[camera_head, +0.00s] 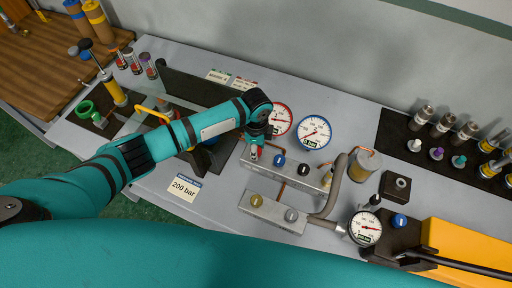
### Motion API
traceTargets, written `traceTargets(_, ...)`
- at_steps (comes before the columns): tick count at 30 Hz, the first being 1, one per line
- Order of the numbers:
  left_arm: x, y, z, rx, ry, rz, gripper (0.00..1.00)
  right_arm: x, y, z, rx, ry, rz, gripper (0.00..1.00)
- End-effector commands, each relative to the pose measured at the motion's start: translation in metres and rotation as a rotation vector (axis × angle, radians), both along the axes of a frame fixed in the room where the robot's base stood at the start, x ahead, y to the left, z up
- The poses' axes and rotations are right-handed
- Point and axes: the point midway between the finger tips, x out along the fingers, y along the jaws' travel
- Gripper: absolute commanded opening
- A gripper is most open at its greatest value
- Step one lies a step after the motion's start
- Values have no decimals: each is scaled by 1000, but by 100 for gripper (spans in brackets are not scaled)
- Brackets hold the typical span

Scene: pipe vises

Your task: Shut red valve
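The upper metal valve block (318,180) lies on the grey bench, with a blue knob (278,160) and a black knob (303,170) on top. A small red-topped valve knob (253,152) shows at the block's left end, mostly hidden by my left gripper. My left gripper (256,142) is right above and against that knob, pointing down. Its fingers are too small and covered to tell whether they are shut on it. The red-rimmed gauge (281,118) stands just behind, partly covered by the wrist. My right gripper is not in view.
A blue-rimmed gauge (314,132) stands behind the block. A lower block (273,209) has a yellow and a grey knob. A "200 bar" card (185,188) lies to the left. A cylinder (365,166), hose and third gauge (366,228) crowd the right. Fittings stand at the far right.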

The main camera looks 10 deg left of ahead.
Motion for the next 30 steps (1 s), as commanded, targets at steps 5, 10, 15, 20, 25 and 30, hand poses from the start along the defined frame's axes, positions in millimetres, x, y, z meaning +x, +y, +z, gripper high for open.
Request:
traceTargets(5,1,-1,1,-2,-4,-11,2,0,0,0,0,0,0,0)
traceTargets(10,1,-1,1,-2,-4,-12,2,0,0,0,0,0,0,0)
traceTargets(15,1,-1,1,-2,-4,-11,42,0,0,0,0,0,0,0)
traceTargets(20,1,0,1,-2,-2,-10,57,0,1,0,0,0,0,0)
traceTargets(25,0,0,0,-1,-1,-10,57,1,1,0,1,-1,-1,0)
traceTargets(30,1,-1,9,-2,-3,-11,57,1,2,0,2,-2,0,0)
